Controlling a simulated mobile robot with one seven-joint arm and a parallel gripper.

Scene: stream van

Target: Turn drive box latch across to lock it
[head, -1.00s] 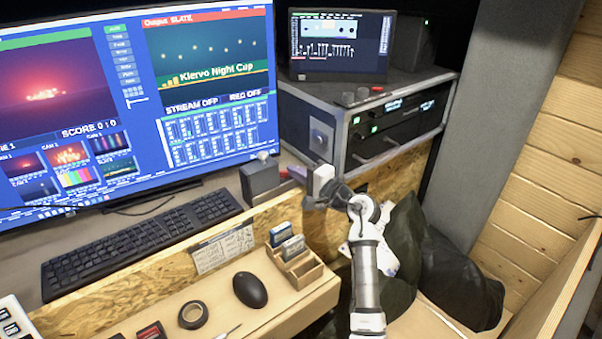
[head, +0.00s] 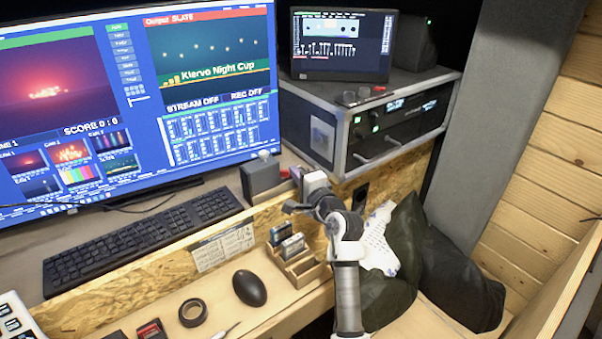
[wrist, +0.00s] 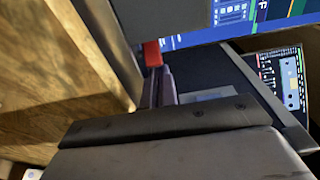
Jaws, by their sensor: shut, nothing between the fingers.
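The drive box is a dark grey box (head: 262,176) on the desk ledge, right of the keyboard. In the wrist view its grey side (wrist: 165,17) fills the top middle. A small red latch (wrist: 152,53) shows at its lower edge; in the head view only a bit of red (head: 284,172) shows on the box's right side. My gripper (head: 296,174) is right beside the box on that side. In the wrist view my gripper (wrist: 160,73) has its fingers together, tips at the red latch. I cannot tell whether they touch it, nor the latch's exact angle.
A wooden panel edge (head: 222,235) runs along the desk front, close to my gripper. A rack case (head: 360,125) with a small screen stands behind on the right. A card holder (head: 300,268), mouse (head: 249,288) and tape roll (head: 193,313) lie on the lower shelf.

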